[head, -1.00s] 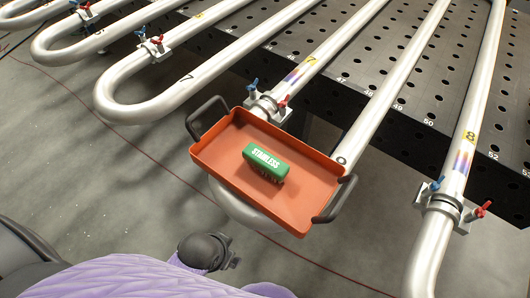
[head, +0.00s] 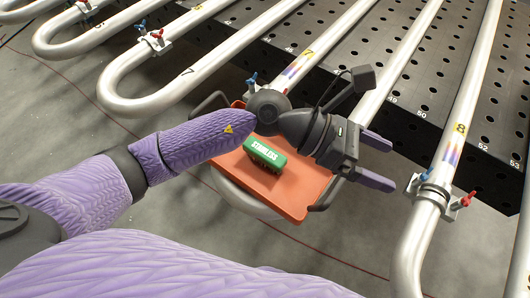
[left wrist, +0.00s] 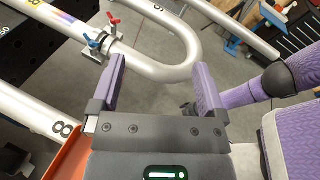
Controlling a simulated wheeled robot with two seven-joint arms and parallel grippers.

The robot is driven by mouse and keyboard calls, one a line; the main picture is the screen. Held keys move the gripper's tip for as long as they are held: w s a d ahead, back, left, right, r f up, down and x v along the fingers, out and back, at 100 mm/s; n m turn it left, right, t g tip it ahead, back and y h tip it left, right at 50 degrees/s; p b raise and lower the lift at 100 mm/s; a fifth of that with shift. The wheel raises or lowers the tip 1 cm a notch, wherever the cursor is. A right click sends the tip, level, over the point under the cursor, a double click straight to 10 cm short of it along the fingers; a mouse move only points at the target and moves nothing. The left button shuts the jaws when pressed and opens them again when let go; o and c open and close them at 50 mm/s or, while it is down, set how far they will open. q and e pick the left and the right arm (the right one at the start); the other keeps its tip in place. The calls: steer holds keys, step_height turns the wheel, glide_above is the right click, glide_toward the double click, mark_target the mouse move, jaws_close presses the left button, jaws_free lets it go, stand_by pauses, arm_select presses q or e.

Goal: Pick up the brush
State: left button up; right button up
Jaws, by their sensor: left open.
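The brush is a green block marked "STAINLESS" (head: 266,154), with bristles that show dark on its lower side. It lies in an orange tray (head: 300,205) with black handles. My left gripper (head: 385,160) is open and empty, above and beyond the right end of the tray. My left arm crosses over the tray and hides its back part. In the left wrist view the open fingers (left wrist: 160,85) have floor and a bent pipe beyond them. A corner of the tray (left wrist: 65,155) shows at the lower left there.
Silver serpentine pipes (head: 165,100) run over a black perforated table (head: 440,75). A pipe with a clamp and blue and red valve handles (head: 440,192) stands right of my left gripper. The grey floor (head: 60,135) is clear at the left.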

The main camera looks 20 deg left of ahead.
arm_select(q)
steer(key=w+a+f+m+y, duration=0.2)
steer(key=a+f+m+y, duration=0.2)
steer(key=a+f+y, duration=0.25)
steer(key=m+y, duration=0.2)
steer(key=y, duration=0.7)
glide_above(264, 151)
step_height(264, 151, down, 3)
steer(key=shift+s+r+t+h, duration=0.1)
steer(key=shift+s+t+h, duration=0.05)
steer(key=shift+t+h, duration=0.15)
steer(key=f, duration=0.5)
steer(key=f+b, duration=0.1)
steer(key=f, duration=0.3)
steer(key=shift+w+f, duration=0.2)
steer(key=shift+f, duration=0.2)
jaws_close()
